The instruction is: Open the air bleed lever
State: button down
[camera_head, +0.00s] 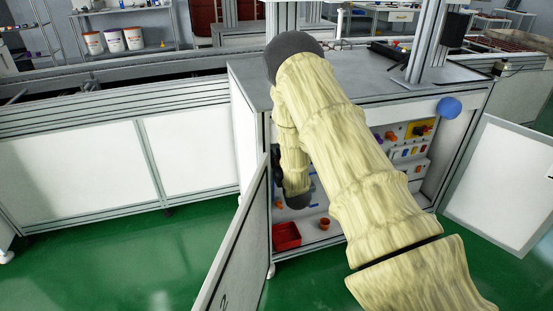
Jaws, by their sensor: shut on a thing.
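My gripper's fingers are hidden behind my own pale-sleeved arm, which reaches down into the open cabinet (250,76). A dark part shows at the left edge of my forearm, but I cannot tell what it is. I cannot make out the air bleed lever. Inside the cabinet on the right is a panel with a yellow block with a red handle (420,130). Small orange, yellow and purple parts sit near it. Whatever lies straight behind my arm is covered.
The left cabinet door (236,240) and right door (507,185) stand open on either side. A red bin (286,236) and a small brown pot (324,224) are on the cabinet floor. A blue disc (448,108) sits at the upper right. Green floor is clear at left.

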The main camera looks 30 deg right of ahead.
jog(key=shift+s+f, duration=0.1)
jog(key=shift+f, duration=0.05)
jog(key=c, duration=1.5)
grip_release()
jog(key=shift+o, duration=0.2)
jog(key=v, duration=1.2)
